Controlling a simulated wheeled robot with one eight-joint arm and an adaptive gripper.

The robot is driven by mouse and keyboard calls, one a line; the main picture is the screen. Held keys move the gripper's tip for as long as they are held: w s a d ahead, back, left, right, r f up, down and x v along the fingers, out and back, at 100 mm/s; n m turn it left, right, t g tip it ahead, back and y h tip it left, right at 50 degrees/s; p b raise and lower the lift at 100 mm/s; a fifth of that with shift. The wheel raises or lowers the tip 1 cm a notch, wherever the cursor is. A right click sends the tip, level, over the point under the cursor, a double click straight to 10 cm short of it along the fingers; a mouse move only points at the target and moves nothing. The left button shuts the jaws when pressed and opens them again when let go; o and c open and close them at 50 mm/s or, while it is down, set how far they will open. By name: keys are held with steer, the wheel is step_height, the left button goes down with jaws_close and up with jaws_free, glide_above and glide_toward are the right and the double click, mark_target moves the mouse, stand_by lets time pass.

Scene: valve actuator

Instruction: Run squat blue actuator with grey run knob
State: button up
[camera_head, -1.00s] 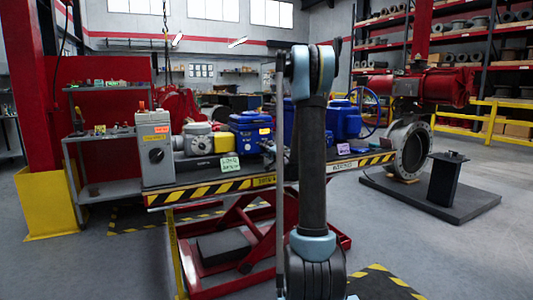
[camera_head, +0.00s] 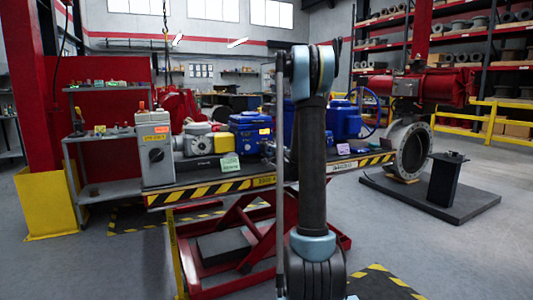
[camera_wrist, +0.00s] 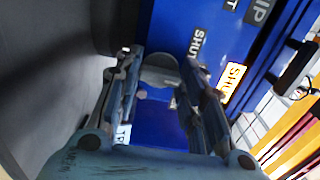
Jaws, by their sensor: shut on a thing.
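In the wrist view, my gripper (camera_wrist: 160,64) is shut on a round grey knob (camera_wrist: 160,74) on a blue housing (camera_wrist: 158,22). One finger lies on each side of the knob. A "SHUT" label is right of the knob, and a lit orange "SHUT" window (camera_wrist: 232,80) sits farther right. Part of another label ending in "IP" shows at the top. In the head view, a squat blue actuator (camera_head: 246,126) stands on the bench left of my arm. My gripper and the knob are hidden there; I cannot tell the knob's pointing.
The bench has a black-and-yellow edge (camera_head: 205,190). On it stand a grey control box (camera_head: 155,165), a grey-and-yellow actuator (camera_head: 200,141) and a blue actuator (camera_head: 344,122) with a handwheel (camera_head: 369,112). A large flanged valve (camera_head: 411,150) is at right. A dark lever-like part (camera_wrist: 295,62) juts out near my gripper.

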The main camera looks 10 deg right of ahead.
steer(key=shift+d+f, duration=0.1)
steer(key=o, duration=1)
steer(key=shift+o, duration=0.2)
steer(key=shift+s, duration=0.1)
steer(key=v, duration=1.1)
steer(key=shift+s, duration=0.35)
